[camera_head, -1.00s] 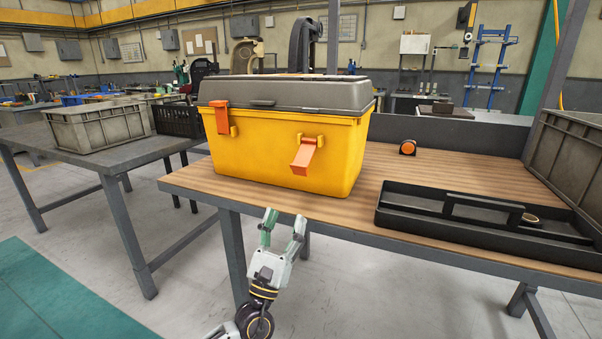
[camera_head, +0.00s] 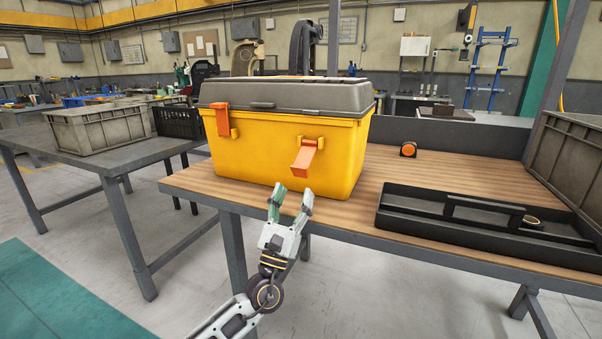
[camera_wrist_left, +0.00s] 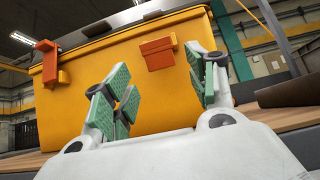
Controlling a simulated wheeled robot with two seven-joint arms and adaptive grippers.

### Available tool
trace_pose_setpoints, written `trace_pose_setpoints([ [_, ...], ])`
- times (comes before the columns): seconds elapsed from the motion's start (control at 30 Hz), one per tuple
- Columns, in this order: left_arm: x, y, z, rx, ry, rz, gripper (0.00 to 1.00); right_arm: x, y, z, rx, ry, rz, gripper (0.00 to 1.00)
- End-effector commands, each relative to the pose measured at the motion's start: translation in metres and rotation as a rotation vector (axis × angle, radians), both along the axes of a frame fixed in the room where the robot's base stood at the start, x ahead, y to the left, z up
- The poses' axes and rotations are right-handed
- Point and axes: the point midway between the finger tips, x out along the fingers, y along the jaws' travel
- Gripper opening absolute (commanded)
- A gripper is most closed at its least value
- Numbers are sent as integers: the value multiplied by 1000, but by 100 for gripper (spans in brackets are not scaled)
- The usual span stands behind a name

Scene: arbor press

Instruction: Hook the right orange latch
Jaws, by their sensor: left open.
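The yellow toolbox (camera_head: 265,155) with its grey lid (camera_head: 290,96) shut stands on the wooden-topped bench. Its right orange latch (camera_head: 304,158) hangs loose, tilted outward and down from the yellow bracket, below the lid's edge. The left orange latch (camera_head: 221,117) lies upright against the box and reaches up to the lid. My left gripper (camera_head: 291,196) is open and empty, just below and in front of the right latch, apart from it. In the left wrist view the right latch (camera_wrist_left: 158,54) shows beyond and between the green-padded fingers (camera_wrist_left: 160,95). My right gripper is not visible.
A black tray (camera_head: 420,226) with a handle lies on the bench to the right, beside an orange-and-black round object (camera_head: 408,149). A grey crate (camera_head: 570,160) stands at the far right. The bench's front edge (camera_head: 350,235) lies close to my left gripper.

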Motion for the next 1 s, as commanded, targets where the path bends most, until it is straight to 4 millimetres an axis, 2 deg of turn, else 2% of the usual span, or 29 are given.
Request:
trace_pose_setpoints([
  [0.3, 27, -9, 29, -3, -1, -1, 57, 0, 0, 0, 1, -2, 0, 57],
  [0.53, 41, -14, 44, -1, -1, -2, 57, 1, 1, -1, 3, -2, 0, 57],
  [1.0, 47, -15, 50, -1, 0, -1, 57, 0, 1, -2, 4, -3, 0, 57],
])
